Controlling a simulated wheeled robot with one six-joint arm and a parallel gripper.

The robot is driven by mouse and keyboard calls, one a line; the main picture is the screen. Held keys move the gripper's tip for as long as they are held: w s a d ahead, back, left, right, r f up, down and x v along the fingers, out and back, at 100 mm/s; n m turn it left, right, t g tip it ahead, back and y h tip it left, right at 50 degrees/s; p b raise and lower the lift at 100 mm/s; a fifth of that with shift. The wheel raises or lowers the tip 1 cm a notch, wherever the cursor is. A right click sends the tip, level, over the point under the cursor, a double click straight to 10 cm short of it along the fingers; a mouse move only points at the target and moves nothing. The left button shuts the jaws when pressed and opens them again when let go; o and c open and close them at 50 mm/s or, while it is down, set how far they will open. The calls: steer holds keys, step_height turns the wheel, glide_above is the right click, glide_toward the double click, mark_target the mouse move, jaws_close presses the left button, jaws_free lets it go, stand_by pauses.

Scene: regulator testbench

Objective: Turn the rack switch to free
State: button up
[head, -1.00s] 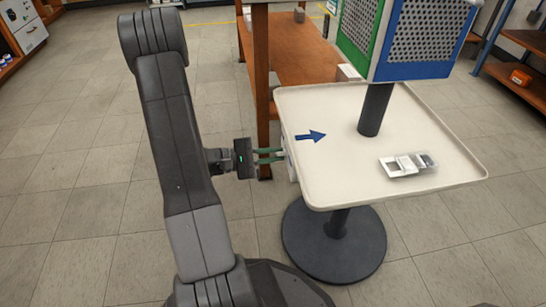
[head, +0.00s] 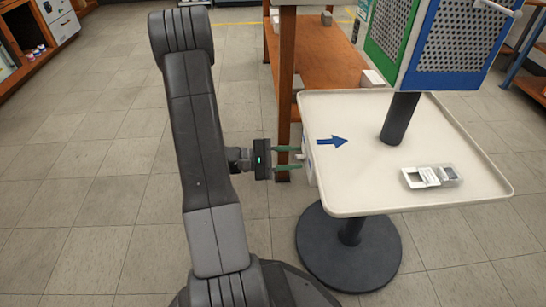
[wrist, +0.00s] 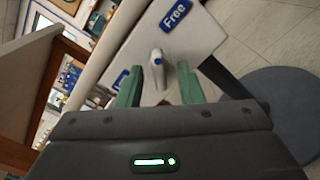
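The rack switch (wrist: 158,72) is a small pale knob with a blue dot, standing out from a white plate (wrist: 203,38) on the table's left side. A blue label reading "Free" (wrist: 175,14) sits above and right of the knob in the wrist view. A second blue label (wrist: 121,80) lies to the lower left, mostly hidden by a finger. My gripper (head: 301,158) is open, its two green fingers pointing at the plate. In the wrist view the fingertips (wrist: 160,82) lie on either side of the knob, with visible gaps. I cannot tell which label the knob points to.
The cream tray table (head: 355,197) carries a blue arrow (head: 332,142), a small clear box (head: 432,177) and a post with green and blue perforated panels (head: 452,45). A round dark base (head: 348,250) stands below. A wooden shelf (head: 318,60) is behind. Floor is clear at left.

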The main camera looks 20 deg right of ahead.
steer(key=p+v, duration=0.3)
steer(key=v, duration=1)
steer(key=shift+a+p, duration=0.25)
steer(key=shift+p, duration=0.1)
steer(key=shift+d+f, duration=0.1)
steer(key=b+x, duration=0.4)
steer(key=x, duration=0.9)
steer(key=shift+d, duration=0.35)
steer(key=shift+a, duration=0.1)
